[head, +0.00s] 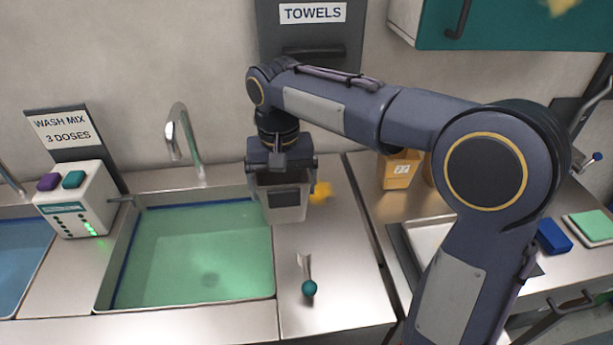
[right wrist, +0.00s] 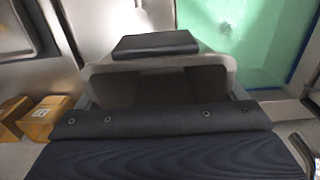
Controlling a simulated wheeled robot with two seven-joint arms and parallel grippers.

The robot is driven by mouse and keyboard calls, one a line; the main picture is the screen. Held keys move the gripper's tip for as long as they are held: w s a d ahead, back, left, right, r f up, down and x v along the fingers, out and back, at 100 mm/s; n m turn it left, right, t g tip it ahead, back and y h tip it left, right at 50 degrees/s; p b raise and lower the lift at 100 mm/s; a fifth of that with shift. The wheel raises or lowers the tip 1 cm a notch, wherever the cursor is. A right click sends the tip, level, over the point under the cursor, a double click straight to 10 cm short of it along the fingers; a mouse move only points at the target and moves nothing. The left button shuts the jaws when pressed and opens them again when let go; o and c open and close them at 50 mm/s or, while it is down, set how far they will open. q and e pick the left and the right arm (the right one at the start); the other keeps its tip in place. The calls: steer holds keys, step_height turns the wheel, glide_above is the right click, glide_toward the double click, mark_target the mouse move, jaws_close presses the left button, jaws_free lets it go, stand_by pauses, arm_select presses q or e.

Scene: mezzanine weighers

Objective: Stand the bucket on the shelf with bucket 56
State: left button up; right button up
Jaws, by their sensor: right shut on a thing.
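My right gripper (head: 281,168) points down at the right edge of the green-filled sink. It is shut on a grey bucket (head: 285,203), which hangs below it, roughly upright, and has a dark patch on its side. In the right wrist view the bucket (right wrist: 102,86) shows close up between the dark gripper parts, with part of its rim and dark inside. I cannot tell whether the bucket touches the counter. No bucket marked 56 and no shelf holding one can be made out. My left gripper is not in view.
The sink (head: 196,302) holds green liquid. A tap (head: 182,140) and a dosing box (head: 78,200) stand around it. A teal-knobbed lever (head: 308,288) and a yellow thing (head: 321,191) are on the counter. An orange labelled container (head: 398,170) stands behind my right arm.

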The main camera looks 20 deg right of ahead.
steer(key=w+d+f+p, duration=0.1)
steer(key=w+d+f, duration=0.1)
steer(key=d+f, duration=0.2)
steer(key=w+d+f+p, duration=0.1)
steer(key=w+d+f, duration=0.2)
steer(key=d+f, duration=0.1)
steer(key=w+d+f+p, duration=0.1)
steer(key=w+d+f, duration=0.1)
steer(key=d+f, duration=0.1)
steer(key=shift+w+d+f, duration=0.2)
steer(key=shift+d+f, duration=0.2)
steer(key=shift+f, duration=0.5)
steer(key=shift+f, duration=0.1)
steer(key=o, duration=1.1)
